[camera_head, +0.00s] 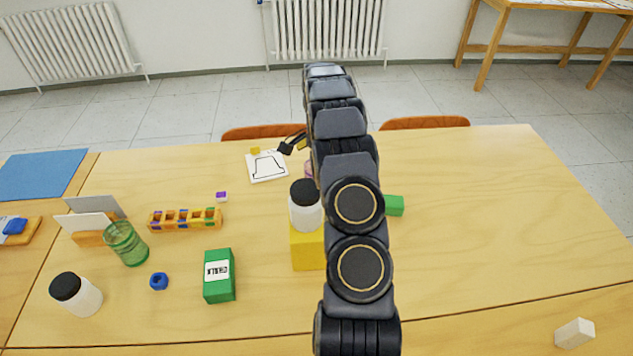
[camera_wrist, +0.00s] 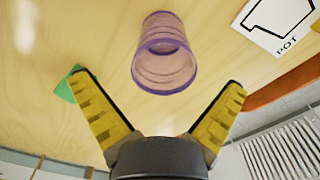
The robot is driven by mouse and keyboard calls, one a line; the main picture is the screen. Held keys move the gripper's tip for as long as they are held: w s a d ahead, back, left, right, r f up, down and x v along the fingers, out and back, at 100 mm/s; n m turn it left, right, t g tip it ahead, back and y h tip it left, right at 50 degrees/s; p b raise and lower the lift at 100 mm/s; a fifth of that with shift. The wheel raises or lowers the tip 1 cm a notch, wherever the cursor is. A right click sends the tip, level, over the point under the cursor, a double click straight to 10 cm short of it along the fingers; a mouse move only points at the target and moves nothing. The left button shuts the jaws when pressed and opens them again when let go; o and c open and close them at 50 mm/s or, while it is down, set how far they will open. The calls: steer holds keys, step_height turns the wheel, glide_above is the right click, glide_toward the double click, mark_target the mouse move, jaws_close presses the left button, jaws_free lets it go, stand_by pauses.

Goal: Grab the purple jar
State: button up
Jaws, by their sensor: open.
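The purple jar (camera_wrist: 163,53) is see-through with ridged walls and a darker purple rim. In the wrist view it is ahead of my gripper (camera_wrist: 158,84), roughly centred between the two spread fingers. My gripper is open and empty, with yellow pads on black fingers; no finger touches the jar. In the head view only a small purple sliver of the jar (camera_head: 309,169) shows beside my arm, which hides the rest. One finger of my gripper (camera_head: 292,144) shows at the arm's left edge there.
A black-lidded white jar (camera_head: 304,212) stands on a yellow block (camera_head: 306,247) left of my arm. A green block (camera_head: 394,206) lies right of it. The pot drawing card (camera_head: 267,166) is left of the purple jar. The table's right side is mostly clear.

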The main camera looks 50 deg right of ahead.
steer(key=f, duration=0.5)
steer(key=shift+w+d, duration=0.2)
steer(key=shift+d, duration=0.1)
steer(key=c, duration=1.1)
